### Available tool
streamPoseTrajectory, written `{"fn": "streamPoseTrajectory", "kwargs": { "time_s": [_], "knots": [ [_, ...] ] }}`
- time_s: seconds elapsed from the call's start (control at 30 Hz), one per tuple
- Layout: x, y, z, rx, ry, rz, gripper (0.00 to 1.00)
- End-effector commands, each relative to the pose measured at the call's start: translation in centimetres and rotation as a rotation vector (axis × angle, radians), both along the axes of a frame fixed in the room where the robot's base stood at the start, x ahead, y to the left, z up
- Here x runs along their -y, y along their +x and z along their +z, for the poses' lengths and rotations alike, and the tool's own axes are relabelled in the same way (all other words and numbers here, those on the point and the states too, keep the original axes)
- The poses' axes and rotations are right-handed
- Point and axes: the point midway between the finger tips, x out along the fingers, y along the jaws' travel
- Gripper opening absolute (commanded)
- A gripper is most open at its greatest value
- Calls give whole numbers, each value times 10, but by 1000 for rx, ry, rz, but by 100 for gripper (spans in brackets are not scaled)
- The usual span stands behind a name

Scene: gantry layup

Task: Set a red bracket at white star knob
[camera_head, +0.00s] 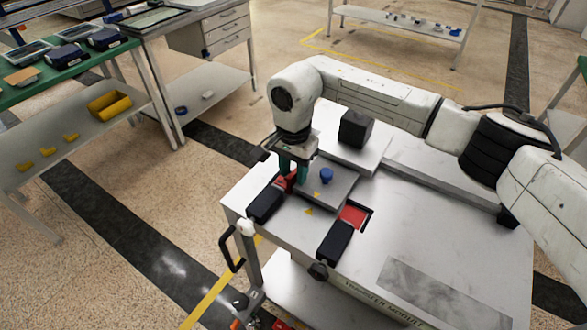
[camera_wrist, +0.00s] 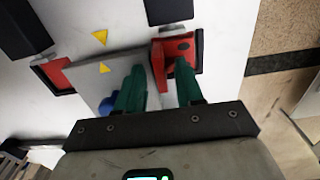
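A red bracket (camera_wrist: 174,51) sits at a black-edged spot on the white cart top (camera_head: 420,232), beside a grey plate. In the head view the red bracket (camera_head: 290,179) shows only partly below my gripper (camera_head: 291,166). My gripper points down with green fingers. In the wrist view, the fingertips (camera_wrist: 160,72) stand apart, with part of the bracket between them and a gap on the left. I cannot tell whether either finger touches it. A small white knob (camera_head: 245,228) is at the cart's left corner by a black handle; its star shape is not clear.
A second red piece (camera_head: 354,216) lies in a black-edged spot to the right. Black blocks (camera_head: 265,204) (camera_head: 335,243) stand near both red pieces. The grey plate (camera_head: 330,188) carries a blue knob (camera_head: 326,176). A black cube (camera_head: 355,128) stands behind.

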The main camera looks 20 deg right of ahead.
Motion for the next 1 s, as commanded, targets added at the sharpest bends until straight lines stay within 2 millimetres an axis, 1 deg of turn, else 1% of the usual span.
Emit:
{"fn": "streamPoseTrajectory", "kwargs": {
  "time_s": [0.17, 0.4, 0.6, 0.7, 0.8, 1.0],
  "knots": [
    [0, 1, 22, 4, -1, 1, 37],
    [0, 1, 72, 4, -2, 1, 37],
    [0, 1, 105, 2, -1, 0, 37],
    [1, 1, 115, 2, -1, 0, 37],
    [0, 0, 120, -1, 1, 0, 37],
    [0, 0, 122, 0, 1, 0, 37]
  ]
}}
